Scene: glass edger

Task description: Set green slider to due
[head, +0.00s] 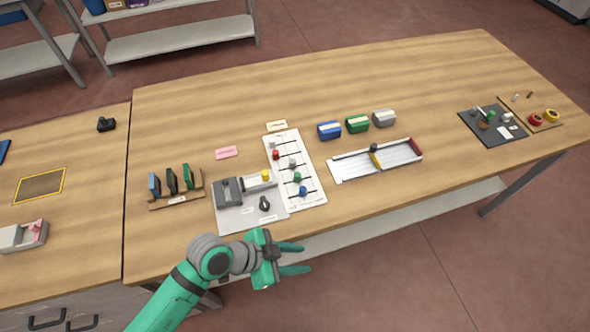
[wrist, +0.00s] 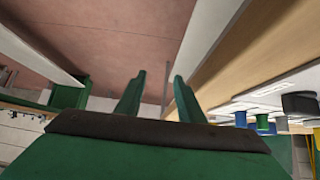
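The white slider board (head: 311,188) lies on the table, with several coloured knobs on parallel tracks. The green slider (head: 297,177) is on the board, between a white knob (head: 292,162) and the blue knob (head: 303,190). The red knob (head: 276,155) is farther back. The track labels are too small to read, so I cannot tell which mark the green slider is at. My gripper (head: 293,259) is open and empty in front of the table's front edge, apart from the board. In the wrist view its two fingers (wrist: 157,95) are spread, with floor between them.
A grey panel (head: 235,216) with a yellow knob and a black knob adjoins the board on the left. A white tray (head: 345,171) lies to the right. Blue, green and grey blocks (head: 357,124) stand behind the tray. The table's back middle is clear.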

